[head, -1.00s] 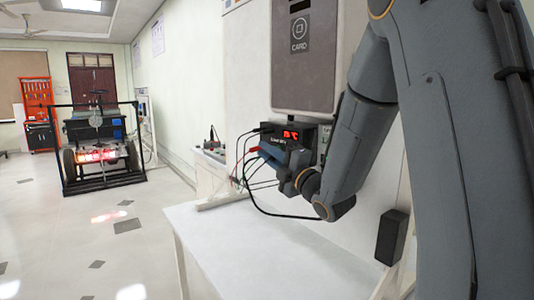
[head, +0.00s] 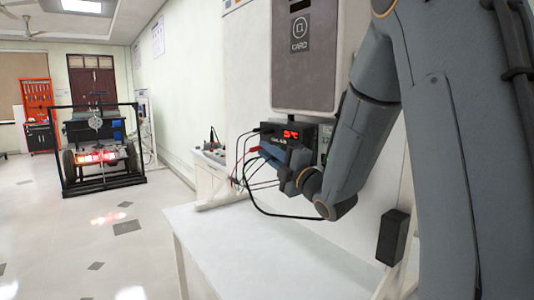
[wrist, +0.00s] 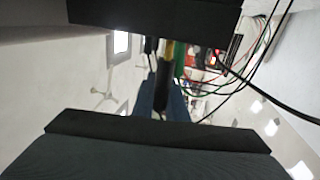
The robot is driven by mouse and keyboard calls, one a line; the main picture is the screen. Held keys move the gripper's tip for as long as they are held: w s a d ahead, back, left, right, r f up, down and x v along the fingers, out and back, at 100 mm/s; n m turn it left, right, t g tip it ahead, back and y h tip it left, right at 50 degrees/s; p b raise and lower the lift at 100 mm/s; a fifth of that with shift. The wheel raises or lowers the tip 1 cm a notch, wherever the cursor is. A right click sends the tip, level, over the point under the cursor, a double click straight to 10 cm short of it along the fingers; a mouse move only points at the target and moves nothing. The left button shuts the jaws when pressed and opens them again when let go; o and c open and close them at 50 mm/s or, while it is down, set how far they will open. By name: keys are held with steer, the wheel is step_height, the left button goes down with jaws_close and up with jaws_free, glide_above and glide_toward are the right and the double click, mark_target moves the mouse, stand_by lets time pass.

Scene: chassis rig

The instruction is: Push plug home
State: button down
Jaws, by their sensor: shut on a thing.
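A black box with a red digital display (head: 290,134) stands on the wall above the white bench, with several cables at its front. My gripper (head: 270,156) is close in front of this box, below the display. In the wrist view my gripper's blue fingers (wrist: 161,95) are shut on a dark plug (wrist: 162,88), which points up toward the dark box (wrist: 150,22). A yellow and a green part show beside the plug's far end. Whether the plug is fully seated is hidden. A red plug (head: 253,150) sits left of my gripper in the head view.
A white bench (head: 240,245) lies below, its top mostly clear. Black, red and green cables (head: 245,180) loop left of my gripper. A grey card panel (head: 305,55) is above. A small black box (head: 393,238) is at the bench's right.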

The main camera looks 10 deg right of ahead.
steer(key=shift+a+b, duration=0.1)
steer(key=shift+b, duration=0.5)
stand_by(0.6)
steer(key=shift+b, duration=0.7)
stand_by(1.2)
steer(key=shift+d, duration=0.2)
steer(key=shift+a+b, duration=0.2)
steer(key=shift+b, duration=0.15)
stand_by(0.8)
steer(key=shift+s+r+b, duration=0.1)
steer(key=shift+b, duration=0.85)
stand_by(1.2)
steer(key=shift+w+d, duration=0.2)
steer(key=shift+d, duration=0.3)
steer(key=shift+w+d, duration=0.2)
steer(key=shift+d, duration=0.25)
steer(key=c, duration=1.7)
jaws_free()
